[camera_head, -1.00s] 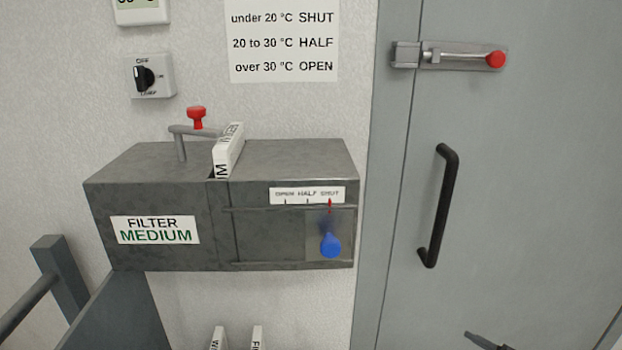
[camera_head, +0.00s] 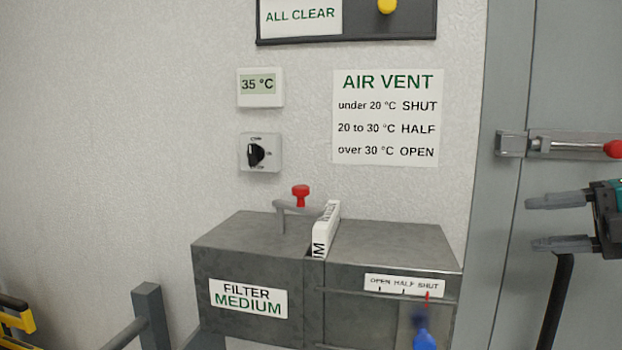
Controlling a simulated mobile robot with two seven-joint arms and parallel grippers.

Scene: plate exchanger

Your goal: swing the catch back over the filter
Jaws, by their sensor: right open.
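The grey box (camera_head: 228,268) has a white filter (camera_head: 327,229) standing upright in its top slot, with its upper part sticking out. The catch (camera_head: 291,206) is a grey bar on a short post on the box's top, left of the filter, with a red knob (camera_head: 300,191). My right gripper (camera_head: 531,224) is open and empty at the right, in front of the door, well apart from the catch. My left gripper is not in view.
A blue vent knob (camera_head: 424,341) hangs on the box's front right, its red pointer at SHUT. The thermostat (camera_head: 260,86) reads 35 °C. A black door handle (camera_head: 554,305) and a red-knobbed bolt (camera_head: 572,146) are at the right.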

